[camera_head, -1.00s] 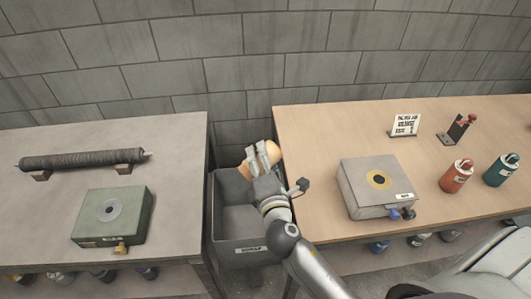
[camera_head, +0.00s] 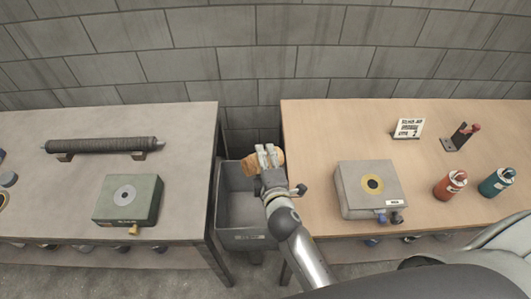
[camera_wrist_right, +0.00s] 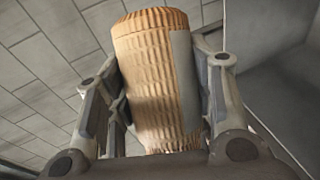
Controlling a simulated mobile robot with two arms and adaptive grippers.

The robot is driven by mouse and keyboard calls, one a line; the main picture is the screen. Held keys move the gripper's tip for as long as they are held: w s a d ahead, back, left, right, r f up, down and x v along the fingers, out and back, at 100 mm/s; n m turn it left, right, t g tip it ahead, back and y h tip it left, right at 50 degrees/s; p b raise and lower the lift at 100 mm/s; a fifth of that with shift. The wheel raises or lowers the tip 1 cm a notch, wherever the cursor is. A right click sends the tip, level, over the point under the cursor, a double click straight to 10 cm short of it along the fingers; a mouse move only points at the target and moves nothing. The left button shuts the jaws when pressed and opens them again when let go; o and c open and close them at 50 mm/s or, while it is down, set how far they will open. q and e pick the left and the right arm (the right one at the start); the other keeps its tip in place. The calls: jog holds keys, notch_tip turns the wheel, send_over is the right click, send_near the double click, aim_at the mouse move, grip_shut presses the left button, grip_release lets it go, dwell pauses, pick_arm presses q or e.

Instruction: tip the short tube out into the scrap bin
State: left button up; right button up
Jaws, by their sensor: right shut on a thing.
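The short tube (camera_wrist_right: 150,80) is tan with a ribbed, mesh-like surface and a grey strip down one side. My right gripper (camera_wrist_right: 165,95) is shut on it, with a finger on each side, in the right wrist view. In the head view the tube (camera_head: 251,163) shows partly behind the fingers of my right gripper (camera_head: 267,158). Both are over the back right part of the grey scrap bin (camera_head: 243,240), which stands on the floor between two tables. The visible bin interior looks empty. The tube's inside is hidden. My left gripper is not in view.
The grey table (camera_head: 185,180) on the left holds a long dark roller (camera_head: 100,145) and a green box (camera_head: 128,200). The wooden table (camera_head: 320,125) on the right holds a grey box (camera_head: 370,190), a sign, red and teal canisters. A block wall stands behind.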

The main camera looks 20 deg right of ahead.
aim_at(256, 158)
jog(key=r+m+y+p, duration=0.1)
jog(key=p, duration=0.3)
jog(key=a+r+m+g+y+p, duration=0.1)
jog(key=m+p, duration=0.1)
jog(key=p, duration=0.1)
jog(key=a+r+m+g+y+p, duration=0.1)
jog(key=m+p, duration=0.1)
jog(key=p, duration=0.2)
jog(key=shift+s+a+r+p, duration=0.1)
jog(key=shift+s+p, duration=0.15)
jog(key=shift+p, duration=0.1)
jog(key=shift+m+y+p, duration=0.3)
jog(key=shift+y, duration=0.1)
jog(key=shift+a, duration=0.15)
jog(key=shift+a+m+y, duration=0.15)
jog(key=shift+m+y, duration=0.25)
jog(key=shift+m, duration=0.1)
